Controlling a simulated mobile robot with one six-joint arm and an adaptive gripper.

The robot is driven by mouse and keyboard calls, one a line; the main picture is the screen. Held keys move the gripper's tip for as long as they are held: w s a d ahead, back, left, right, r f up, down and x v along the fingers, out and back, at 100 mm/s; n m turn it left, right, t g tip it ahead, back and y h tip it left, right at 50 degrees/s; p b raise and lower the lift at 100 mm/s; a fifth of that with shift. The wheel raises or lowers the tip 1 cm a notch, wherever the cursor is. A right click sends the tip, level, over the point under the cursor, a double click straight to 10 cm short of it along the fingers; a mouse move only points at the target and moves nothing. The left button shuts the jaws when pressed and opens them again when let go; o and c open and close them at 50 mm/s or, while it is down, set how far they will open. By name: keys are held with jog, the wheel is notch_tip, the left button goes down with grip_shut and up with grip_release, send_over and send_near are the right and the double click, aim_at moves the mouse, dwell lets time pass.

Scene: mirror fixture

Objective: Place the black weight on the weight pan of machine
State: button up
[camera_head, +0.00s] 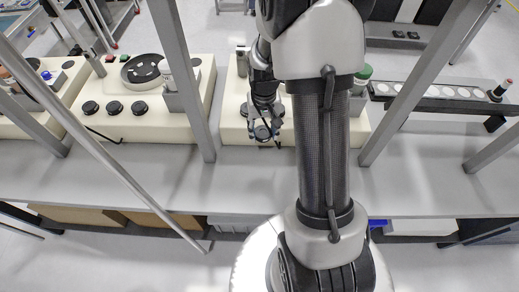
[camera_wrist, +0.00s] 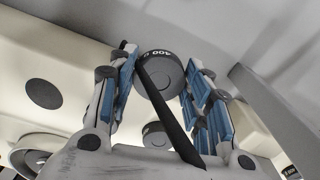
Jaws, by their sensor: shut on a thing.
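A black round weight marked "400 G" (camera_wrist: 157,76) sits between the blue-padded fingers of my gripper (camera_wrist: 165,68) in the wrist view. The fingers are shut on it. In the head view, my gripper (camera_head: 263,128) points down over the front edge of the middle cream machine (camera_head: 232,128), with the dark weight (camera_head: 263,133) at its tips. I cannot tell the weight's height above the machine. A pale round rim (camera_wrist: 30,150), possibly a pan, shows partly at the wrist view's lower left. My arm hides much of the middle machine in the head view.
Grey frame posts (camera_head: 185,80) stand on both sides of my arm. A green-capped jar (camera_head: 364,74) is behind right. The grey bench front (camera_head: 230,180) is clear.

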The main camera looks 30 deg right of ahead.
aim_at(263, 158)
notch_tip(263, 158, down, 13)
jog(key=b, duration=0.3)
jog(key=shift+f+b, duration=0.15)
jog(key=shift+b, duration=0.15)
jog(key=o, duration=1.4)
jog(key=shift+c, duration=0.2)
